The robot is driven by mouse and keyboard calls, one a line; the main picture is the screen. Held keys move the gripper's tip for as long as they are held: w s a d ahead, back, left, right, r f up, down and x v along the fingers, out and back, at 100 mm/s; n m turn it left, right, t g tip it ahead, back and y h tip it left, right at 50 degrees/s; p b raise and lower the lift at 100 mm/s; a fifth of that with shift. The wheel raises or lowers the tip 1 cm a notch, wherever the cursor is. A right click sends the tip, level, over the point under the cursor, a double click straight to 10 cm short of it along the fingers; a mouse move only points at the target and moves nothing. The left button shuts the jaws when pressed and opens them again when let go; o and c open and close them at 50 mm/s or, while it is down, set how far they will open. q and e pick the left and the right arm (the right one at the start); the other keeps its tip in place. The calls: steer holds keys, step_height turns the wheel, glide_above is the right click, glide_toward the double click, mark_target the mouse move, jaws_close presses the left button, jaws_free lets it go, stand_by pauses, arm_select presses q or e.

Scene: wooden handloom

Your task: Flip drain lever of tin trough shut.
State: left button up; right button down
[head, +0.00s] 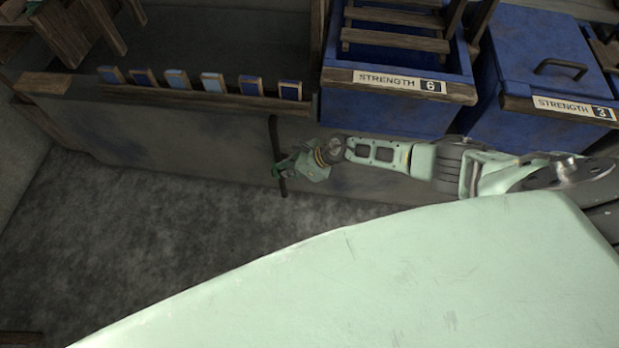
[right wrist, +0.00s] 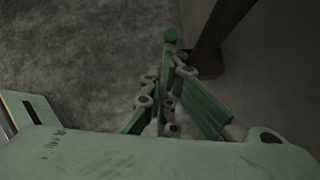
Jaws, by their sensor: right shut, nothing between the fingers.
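The grey tin trough (head: 190,140) runs along the left and middle of the head view, with a wooden rim. A dark narrow bar, which looks like the drain lever (head: 273,132), hangs down its front wall near the right end. In the right wrist view a dark brown bar (right wrist: 222,32), likely the same lever, stands just right of my fingers. My right gripper (head: 281,168) is shut and empty, low at the trough's front, close beside the bar. It also shows in the right wrist view (right wrist: 172,62). I cannot tell whether it touches the bar. My left gripper is not in view.
Blue-and-wood tabs (head: 213,82) line the trough's rim. A blue vat (head: 390,108) labelled STRENGTH 6 and a lidded blue vat (head: 545,65) labelled STRENGTH 3 stand to the right. The grey floor (head: 150,230) before the trough is clear.

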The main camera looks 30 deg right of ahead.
steer(key=shift+w+a+r, duration=0.15)
steer(key=shift+a+r, duration=0.05)
steer(key=shift+a, duration=0.05)
steer(key=shift+r, duration=0.1)
stand_by(0.3)
steer(key=v, duration=1.2)
steer(key=shift+d+f, duration=0.2)
